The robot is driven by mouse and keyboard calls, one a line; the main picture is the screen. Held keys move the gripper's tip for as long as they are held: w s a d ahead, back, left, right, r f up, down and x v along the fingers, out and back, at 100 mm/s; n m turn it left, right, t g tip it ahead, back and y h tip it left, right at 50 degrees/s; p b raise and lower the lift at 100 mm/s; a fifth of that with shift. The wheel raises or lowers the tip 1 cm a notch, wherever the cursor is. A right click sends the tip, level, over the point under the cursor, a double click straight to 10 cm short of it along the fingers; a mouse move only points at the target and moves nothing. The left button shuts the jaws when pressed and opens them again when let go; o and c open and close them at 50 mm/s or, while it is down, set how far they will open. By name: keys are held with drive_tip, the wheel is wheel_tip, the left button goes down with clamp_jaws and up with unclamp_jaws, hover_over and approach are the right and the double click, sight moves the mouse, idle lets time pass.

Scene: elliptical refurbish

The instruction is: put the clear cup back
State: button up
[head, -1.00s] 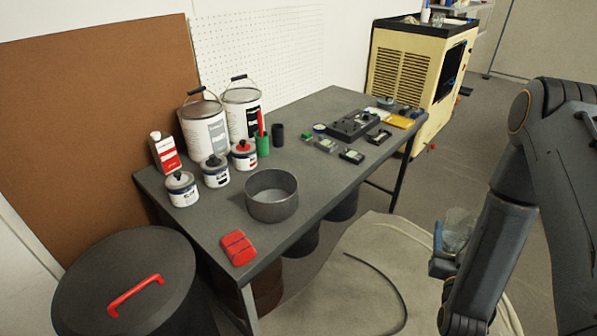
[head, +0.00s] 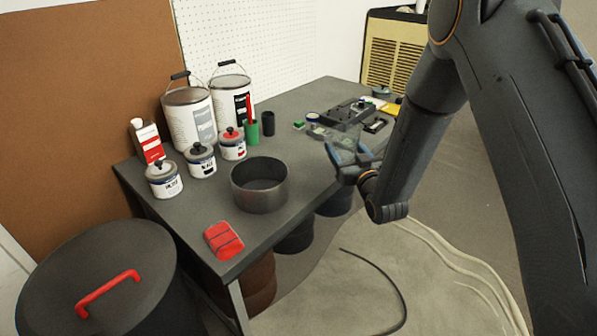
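The clear cup (head: 335,134) is faint and see-through. It shows at the fingers of my gripper (head: 348,156), above the right part of the grey table (head: 215,185). My gripper appears shut on the cup, with the fingers pointing toward the back left. The cup's outline is hard to make out against the small items behind it. I cannot tell its exact height above the table.
A round metal pot (head: 259,186) and a red block (head: 223,240) are on the near part of the table. Paint cans (head: 188,120) and small jars (head: 164,180) stand at the left. A black tray (head: 345,115) with small parts lies behind my gripper.

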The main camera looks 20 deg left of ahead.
drive_tip(key=a+r+n+g+y+b, duration=0.25)
drive_tip(key=a+r, duration=0.25)
drive_tip(key=a, duration=0.9)
drive_tip(key=shift+y, duration=0.35)
drive_tip(key=shift+s+f+p, duration=0.1)
drive_tip(key=shift+s+f, duration=0.05)
drive_tip(key=shift+f, duration=1.4)
drive_tip(key=shift+s+f+p, duration=0.1)
drive_tip(key=shift+s+f, duration=0.05)
drive_tip(key=shift+f, duration=1.35)
drive_tip(key=shift+s+f+p, duration=0.1)
drive_tip(key=shift+s+f, duration=0.05)
drive_tip(key=shift+f, duration=1.4)
drive_tip(key=shift+f, duration=0.1)
drive_tip(key=o, duration=1.1)
drive_tip(key=shift+s, duration=0.1)
drive_tip(key=v, duration=1.2)
drive_tip(key=shift+b, duration=0.35)
